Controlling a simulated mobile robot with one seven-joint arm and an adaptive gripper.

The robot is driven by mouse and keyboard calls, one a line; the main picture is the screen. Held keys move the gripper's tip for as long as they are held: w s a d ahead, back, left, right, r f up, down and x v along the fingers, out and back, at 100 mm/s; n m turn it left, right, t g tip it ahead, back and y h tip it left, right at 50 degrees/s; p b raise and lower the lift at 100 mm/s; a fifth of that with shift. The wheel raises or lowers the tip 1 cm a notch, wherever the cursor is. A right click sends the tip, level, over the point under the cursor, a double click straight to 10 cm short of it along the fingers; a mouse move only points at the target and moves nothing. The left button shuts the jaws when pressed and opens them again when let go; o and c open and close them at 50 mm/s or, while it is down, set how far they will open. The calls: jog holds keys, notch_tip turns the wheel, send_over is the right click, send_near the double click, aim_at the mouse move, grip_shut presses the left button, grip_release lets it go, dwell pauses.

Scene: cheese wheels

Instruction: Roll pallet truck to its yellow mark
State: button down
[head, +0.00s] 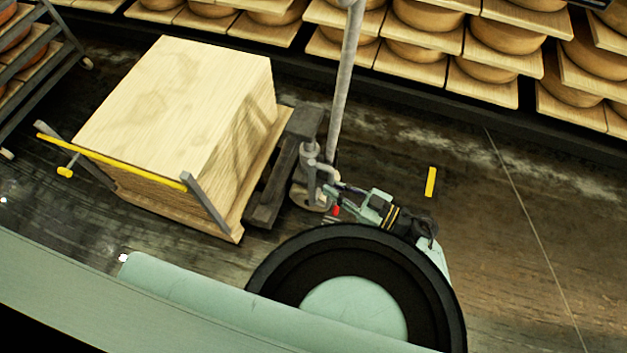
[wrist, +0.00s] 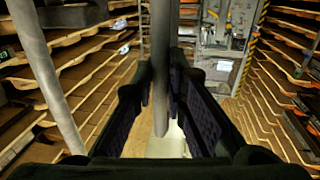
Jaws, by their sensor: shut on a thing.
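The pallet truck (head: 284,165) stands on the dark floor in the head view, loaded with a big block of pale wooden boards (head: 180,100). Its grey handle pole (head: 346,80) rises from its right end. The yellow mark (head: 431,181) is a short strip on the floor, right of the truck and apart from it. My gripper (head: 331,190) is at the foot of the pole. In the wrist view my gripper (wrist: 160,92) is shut on a grey bar (wrist: 161,60) of the truck. A second grey pole (wrist: 45,75) leans at left there. The truck's wheels are mostly hidden.
Shelves of cheese wheels (head: 500,35) line the back. A dark rack (head: 35,70) stands at upper left. A yellow bar (head: 115,158) on grey posts runs along the load's left front side. The floor around the mark is clear. Shelving flanks both sides in the wrist view.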

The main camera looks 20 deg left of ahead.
jog(key=w+b+v, duration=0.1)
jog(key=v, duration=0.6)
jog(key=shift+w+d, duration=0.35)
jog(key=shift+d, duration=0.1)
jog(key=shift+a, duration=0.15)
jog(key=c, duration=1.6)
grip_release()
jog(key=shift+s+d, duration=0.1)
jog(key=shift+d, duration=0.2)
jog(key=v, duration=1.1)
jog(key=shift+s+d, duration=0.15)
jog(key=shift+d, duration=0.2)
